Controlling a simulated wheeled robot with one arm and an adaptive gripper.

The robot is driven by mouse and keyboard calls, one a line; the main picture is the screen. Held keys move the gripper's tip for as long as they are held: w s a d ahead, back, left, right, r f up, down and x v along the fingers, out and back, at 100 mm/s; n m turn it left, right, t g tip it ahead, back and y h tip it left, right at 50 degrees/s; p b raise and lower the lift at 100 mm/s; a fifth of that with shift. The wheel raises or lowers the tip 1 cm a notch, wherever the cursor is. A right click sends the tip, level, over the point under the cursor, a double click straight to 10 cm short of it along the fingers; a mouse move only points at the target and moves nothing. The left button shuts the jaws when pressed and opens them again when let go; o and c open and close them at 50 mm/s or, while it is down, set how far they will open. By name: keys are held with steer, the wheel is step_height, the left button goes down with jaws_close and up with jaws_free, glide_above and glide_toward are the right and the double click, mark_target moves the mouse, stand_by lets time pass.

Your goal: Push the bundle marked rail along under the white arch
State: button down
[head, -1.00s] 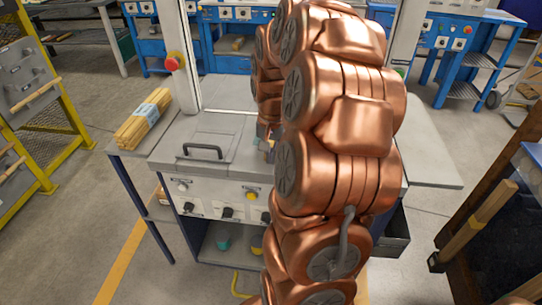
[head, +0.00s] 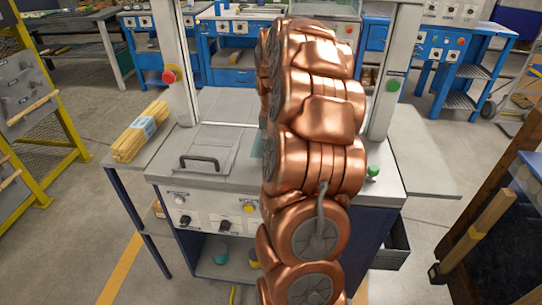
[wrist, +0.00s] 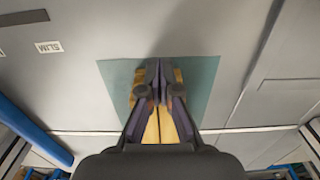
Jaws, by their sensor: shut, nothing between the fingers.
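A wooden bundle (wrist: 151,128) lies on a teal patch of the table in the wrist view, directly below my gripper (wrist: 158,70). My gripper is shut with nothing between its fingers, which cover the middle of this bundle. I cannot tell whether they touch it, and no marking on it is readable. In the head view my arm hides the gripper and that bundle. The white arch shows as a left post (head: 179,65) and a right post (head: 399,70). Another wooden bundle (head: 125,149) with a pale blue band lies on the left side shelf.
The grey worktable (head: 225,178) has a black-handled lid (head: 199,163) at its front left. A label reading SLIM (wrist: 48,47) lies flat on the surface in the wrist view. The right side shelf (head: 420,155) is empty. A yellow rack (head: 65,110) stands at the left.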

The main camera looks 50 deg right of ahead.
steer(key=shift+w+d+p, duration=0.1)
steer(key=shift+w+d, duration=0.85)
steer(key=shift+d, duration=0.4)
steer(key=shift+w+d+p, duration=0.15)
steer(key=shift+w+d, duration=0.8)
steer(key=shift+d, duration=0.4)
steer(key=shift+w+d+p, duration=0.1)
steer(key=shift+w+d, duration=0.85)
steer(key=shift+d, duration=0.4)
steer(key=shift+s+a+f+b, duration=0.15)
steer(key=shift+s+a+b, duration=0.55)
steer(key=shift+a, duration=0.25)
steer(key=shift+s+a+b, duration=0.35)
steer(key=shift+s+a, duration=0.15)
steer(key=shift+a, duration=0.3)
step_height(320, 180, up, 2)
steer(key=shift+w+d+r, duration=0.1)
steer(key=shift+w, duration=0.05)
steer(key=shift+r, duration=4.05)
